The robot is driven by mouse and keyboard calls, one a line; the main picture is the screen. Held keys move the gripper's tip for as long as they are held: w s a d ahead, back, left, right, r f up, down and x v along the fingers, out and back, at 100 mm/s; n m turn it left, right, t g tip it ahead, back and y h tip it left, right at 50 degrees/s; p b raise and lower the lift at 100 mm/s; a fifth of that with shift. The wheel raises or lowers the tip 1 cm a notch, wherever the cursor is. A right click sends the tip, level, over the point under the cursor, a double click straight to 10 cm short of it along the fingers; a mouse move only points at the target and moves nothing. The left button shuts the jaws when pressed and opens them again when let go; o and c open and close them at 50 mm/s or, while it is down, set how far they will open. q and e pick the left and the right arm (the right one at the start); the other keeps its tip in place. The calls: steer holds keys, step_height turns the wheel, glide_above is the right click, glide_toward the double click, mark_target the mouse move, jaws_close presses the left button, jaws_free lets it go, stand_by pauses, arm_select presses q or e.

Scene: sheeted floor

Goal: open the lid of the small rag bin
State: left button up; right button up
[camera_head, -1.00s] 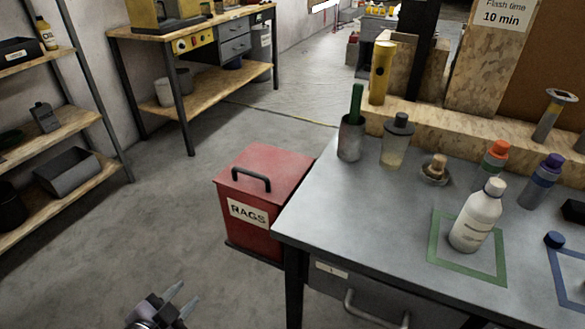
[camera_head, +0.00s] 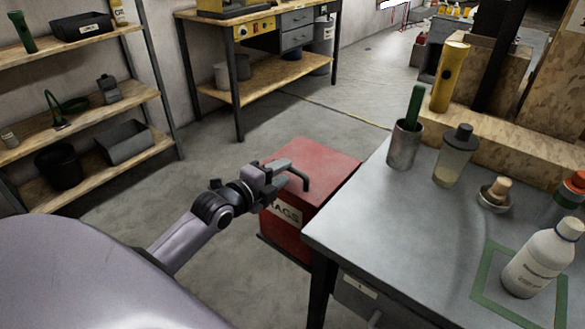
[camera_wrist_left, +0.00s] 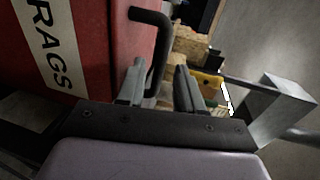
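The small rag bin (camera_head: 318,172) is a red box with a closed red lid and a white RAGS label, standing on the floor left of the metal table. Its dark bar handle (camera_head: 297,178) sits on the lid, partly hidden by my gripper in the head view. My left gripper (camera_head: 285,171) is at the handle, above the label side. In the left wrist view its two fingers (camera_wrist_left: 160,88) are apart, with one leg of the handle (camera_wrist_left: 158,50) showing between them, nearer the left finger. I cannot tell whether they touch it. My right gripper is out of view.
The metal table (camera_head: 375,215) stands close to the bin's right, holding a white bottle (camera_head: 543,258), a metal cup (camera_head: 404,145) and other containers. A shelf (camera_head: 90,128) stands at the left, a wooden workbench (camera_head: 262,90) behind. The floor behind the bin is clear.

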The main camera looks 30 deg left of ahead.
mark_target(288, 170)
arm_select(q)
steer(key=shift+x, duration=1.9)
jaws_close()
